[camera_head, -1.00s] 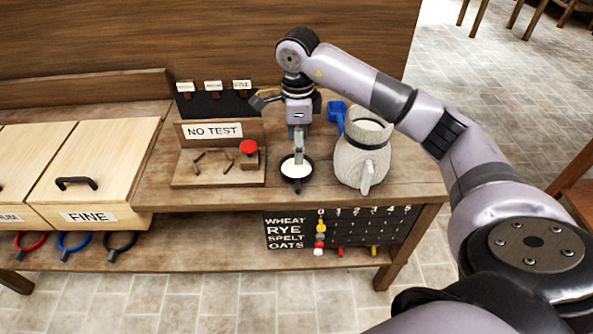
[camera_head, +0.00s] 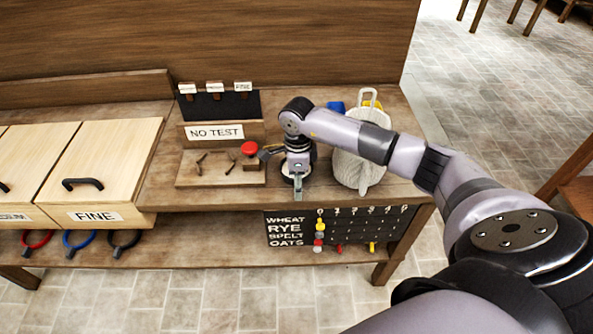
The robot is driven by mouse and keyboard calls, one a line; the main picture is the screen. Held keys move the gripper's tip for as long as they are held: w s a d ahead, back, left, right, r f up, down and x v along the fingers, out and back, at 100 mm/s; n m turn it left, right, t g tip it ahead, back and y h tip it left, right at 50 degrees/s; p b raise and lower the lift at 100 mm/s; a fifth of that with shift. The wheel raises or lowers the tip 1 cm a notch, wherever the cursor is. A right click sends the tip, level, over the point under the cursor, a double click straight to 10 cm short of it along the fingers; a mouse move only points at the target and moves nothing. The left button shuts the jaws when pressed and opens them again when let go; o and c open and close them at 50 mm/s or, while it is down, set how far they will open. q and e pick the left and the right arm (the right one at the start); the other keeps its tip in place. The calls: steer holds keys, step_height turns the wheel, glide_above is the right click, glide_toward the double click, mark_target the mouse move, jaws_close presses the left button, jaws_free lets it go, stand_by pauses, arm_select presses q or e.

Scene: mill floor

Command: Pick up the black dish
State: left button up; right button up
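The black dish (camera_head: 287,171) with white contents stands on the wooden bench, in front of the jug's left side. Only a little of its rim and white filling shows, as my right gripper covers most of it. My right gripper (camera_head: 298,188) points down at the dish, with its tips at the dish's near side. Its fingers are seen as one narrow strip, so I cannot tell whether they are open or shut on the rim. My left gripper is not in view.
A pale jug (camera_head: 357,172) stands close to the right of my gripper. A wooden tray (camera_head: 222,184) with a red knob (camera_head: 249,148) and a "NO TEST" sign (camera_head: 215,132) lies to the left. Blue (camera_head: 337,107) and yellow (camera_head: 372,104) items stand behind.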

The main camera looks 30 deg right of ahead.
steer(key=shift+c, duration=0.6)
steer(key=c, duration=1.3)
steer(key=shift+r, duration=0.1)
